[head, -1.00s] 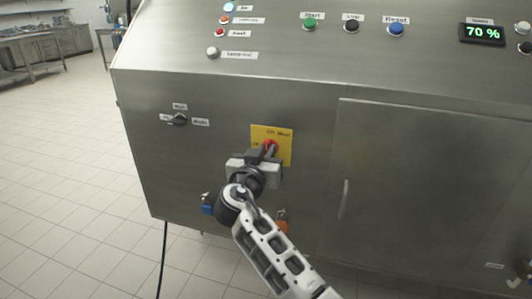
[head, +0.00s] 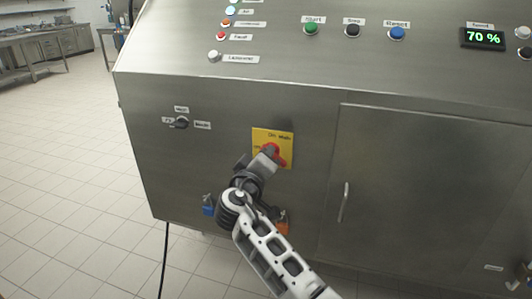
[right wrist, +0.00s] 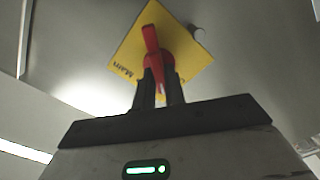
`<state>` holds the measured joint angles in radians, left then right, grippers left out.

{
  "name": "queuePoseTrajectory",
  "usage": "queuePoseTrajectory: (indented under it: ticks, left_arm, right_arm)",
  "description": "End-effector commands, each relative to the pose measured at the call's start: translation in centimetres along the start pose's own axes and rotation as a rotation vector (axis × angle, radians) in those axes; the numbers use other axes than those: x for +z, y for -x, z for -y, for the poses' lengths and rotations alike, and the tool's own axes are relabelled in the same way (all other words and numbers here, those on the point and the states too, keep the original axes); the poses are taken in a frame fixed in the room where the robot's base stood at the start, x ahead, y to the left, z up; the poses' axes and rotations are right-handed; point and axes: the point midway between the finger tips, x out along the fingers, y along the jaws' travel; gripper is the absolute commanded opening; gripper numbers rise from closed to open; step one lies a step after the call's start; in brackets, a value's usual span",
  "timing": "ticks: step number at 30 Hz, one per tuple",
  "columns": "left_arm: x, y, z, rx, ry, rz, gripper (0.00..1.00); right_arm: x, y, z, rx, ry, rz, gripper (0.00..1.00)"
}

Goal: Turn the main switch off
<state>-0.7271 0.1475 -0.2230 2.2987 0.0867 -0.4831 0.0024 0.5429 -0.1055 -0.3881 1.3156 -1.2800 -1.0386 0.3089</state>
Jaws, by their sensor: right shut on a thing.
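The main switch is a red rotary handle (head: 274,151) on a yellow plate (head: 285,135) on the machine's steel front. My right gripper (head: 270,156) is at the switch and covers part of the handle in the head view. In the right wrist view the red handle (right wrist: 151,42) stands out in front of the yellow plate (right wrist: 187,60). The two dark fingers of my right gripper (right wrist: 160,86) are shut on the handle's lower part. The exact angle of the handle against the plate's markings cannot be read. My left gripper is not in view.
A black mode knob (head: 181,122) is on the panel to the left. A cabinet door with a handle (head: 343,202) is to the right. Blue (head: 208,204) and orange (head: 282,224) parts sit below. Buttons and a 70 % display (head: 482,37) are above.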

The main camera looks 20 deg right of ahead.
Motion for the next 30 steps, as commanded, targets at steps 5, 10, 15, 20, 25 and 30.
queuePoseTrajectory:
  ticks: [5,10,15,20,25,30]
  left_arm:
    - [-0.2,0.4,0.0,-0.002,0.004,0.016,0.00]
    - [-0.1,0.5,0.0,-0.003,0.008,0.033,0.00]
    - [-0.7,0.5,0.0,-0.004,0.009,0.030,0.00]
    - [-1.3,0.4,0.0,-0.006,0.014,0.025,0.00]
    - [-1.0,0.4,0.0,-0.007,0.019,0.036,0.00]
    - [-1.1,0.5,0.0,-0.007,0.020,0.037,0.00]
  right_arm:
    - [-0.1,0.0,-0.1,0.001,0.170,-0.001,0.00]
    - [-0.1,0.0,-0.1,0.001,0.322,0.000,0.00]
    - [-0.1,0.0,0.1,0.000,0.454,-0.001,0.00]
    - [-0.1,0.0,0.1,0.000,0.549,-0.001,0.00]
    - [0.0,0.0,0.2,0.001,0.614,-0.002,0.00]
    - [0.0,0.0,0.3,0.001,0.648,-0.002,0.00]
